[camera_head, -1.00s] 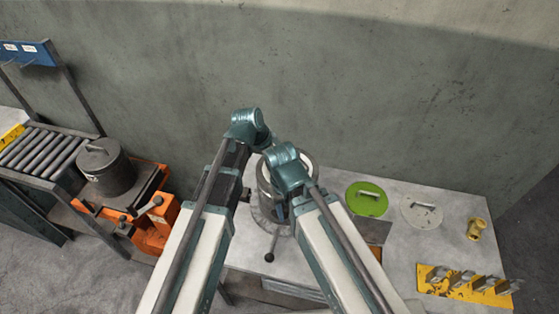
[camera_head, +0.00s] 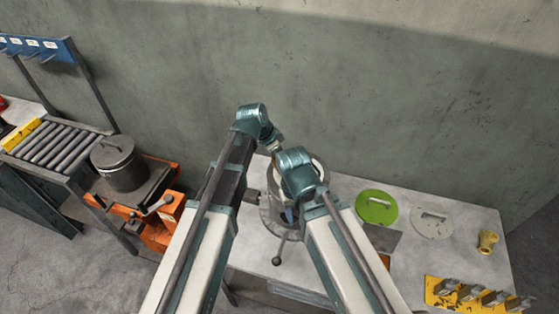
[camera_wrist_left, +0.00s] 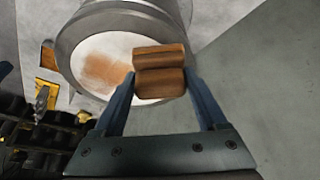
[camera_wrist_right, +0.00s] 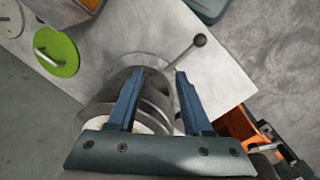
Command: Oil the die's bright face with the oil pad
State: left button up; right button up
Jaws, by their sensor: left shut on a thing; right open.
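The die (camera_wrist_left: 135,22) is a grey steel cylinder with a bright, pale round face (camera_wrist_left: 92,48). A brown oily smear (camera_wrist_left: 104,72) lies on the left and middle of that face. My left gripper (camera_wrist_left: 160,82) is shut on the brown oil pad (camera_wrist_left: 158,58), which overlaps the right part of the face; I cannot tell whether it touches. In the head view the left gripper is hidden behind my arms. My right gripper (camera_wrist_right: 160,74) is open beside the cylinder's body (camera_wrist_right: 152,108), with nothing seen between its fingers. The die (camera_head: 268,213) is partly hidden by my right arm in the head view.
A lever with a ball knob (camera_head: 276,261) sticks out at the front. A green disc (camera_head: 376,207), a grey disc (camera_head: 431,223), a brass piece (camera_head: 488,242) and a yellow rack (camera_head: 460,294) stand on the right. A lidded pot (camera_head: 121,163) and roller conveyor (camera_head: 55,142) are left.

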pick_arm(q)
jog(key=shift+s+d, duration=0.3)
jog(key=shift+d, duration=0.5)
jog(key=shift+s+d, duration=0.25)
jog(key=shift+d, duration=0.5)
jog(key=shift+s+d, duration=0.25)
jog(key=shift+d, duration=0.55)
jog(key=shift+s+d, duration=0.2)
jog(key=shift+d, duration=0.55)
